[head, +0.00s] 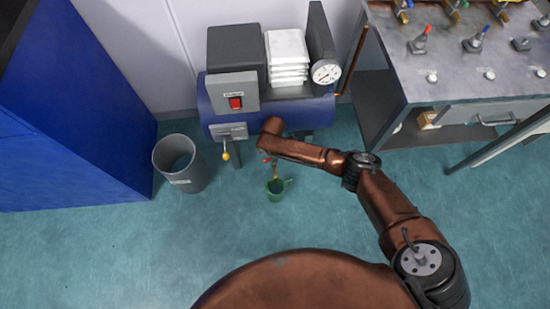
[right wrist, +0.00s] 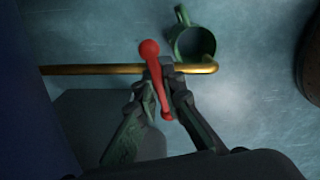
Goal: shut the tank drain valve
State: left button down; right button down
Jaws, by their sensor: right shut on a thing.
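The drain valve's red lever (right wrist: 154,68) has a round knob and runs crosswise over a thin brass pipe (right wrist: 95,70) in the right wrist view. My right gripper (right wrist: 160,98) is shut on the lever, one finger on each side. In the head view the red lever (head: 266,160) shows only as a speck beside my right arm, below the blue tank (head: 222,119). My arm hides most of the valve and the gripper there. A green mug (head: 276,191) stands on the floor under the pipe's end. It also shows in the right wrist view (right wrist: 191,42). My left gripper is not in view.
A grey bin (head: 180,170) stands left of the tank. A yellow-knobbed lever (head: 226,156) hangs at the tank's front. A metal bench (head: 455,85) with several valves stands at the right. A blue cabinet (head: 70,110) fills the left. The near floor is clear.

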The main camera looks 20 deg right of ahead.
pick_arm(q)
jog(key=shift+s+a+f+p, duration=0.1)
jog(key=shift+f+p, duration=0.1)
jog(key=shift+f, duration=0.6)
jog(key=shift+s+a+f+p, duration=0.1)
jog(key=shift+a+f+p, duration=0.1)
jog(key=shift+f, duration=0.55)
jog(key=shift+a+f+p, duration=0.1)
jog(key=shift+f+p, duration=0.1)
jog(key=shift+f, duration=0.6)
pick_arm(e)
jog(key=shift+s+m, duration=0.1)
jog(key=shift+m, duration=1.5)
jog(key=shift+f, duration=0.1)
jog(key=c, duration=2)
grip_release()
jog(key=shift+c, duration=0.2)
notch_tip(320, 180, up, 12)
